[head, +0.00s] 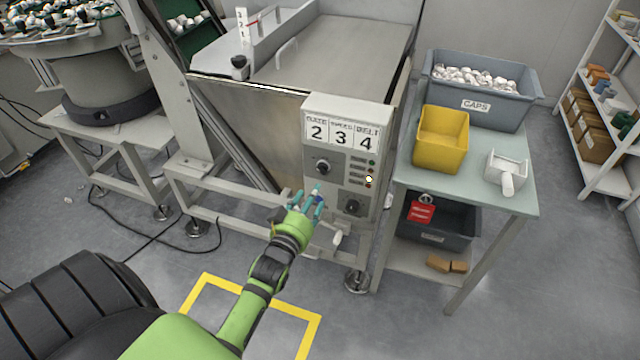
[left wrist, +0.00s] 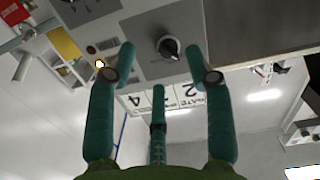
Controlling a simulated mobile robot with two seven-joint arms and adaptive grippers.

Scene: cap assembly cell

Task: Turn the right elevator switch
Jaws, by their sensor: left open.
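The control panel (head: 341,150) on the front of the grey machine has two dark rotary switches. The upper left switch (head: 322,167) sits under the number cards, and the lower right switch (head: 352,207) sits below the indicator lights. My left gripper (head: 310,197) is open and empty, just below and left of the upper switch in the head view. In the upside-down left wrist view, a dark switch (left wrist: 170,48) shows beyond the spread teal fingers (left wrist: 160,65), apart from them. It looks like the upper left one. My right gripper is not in view.
A side table (head: 470,180) stands close right of the panel. It carries a yellow bin (head: 442,139), a grey caps bin (head: 485,100) and a white scoop (head: 506,172). Machine frame legs and a loose cable are at the left. Floor in front is open, with yellow marking (head: 262,303).

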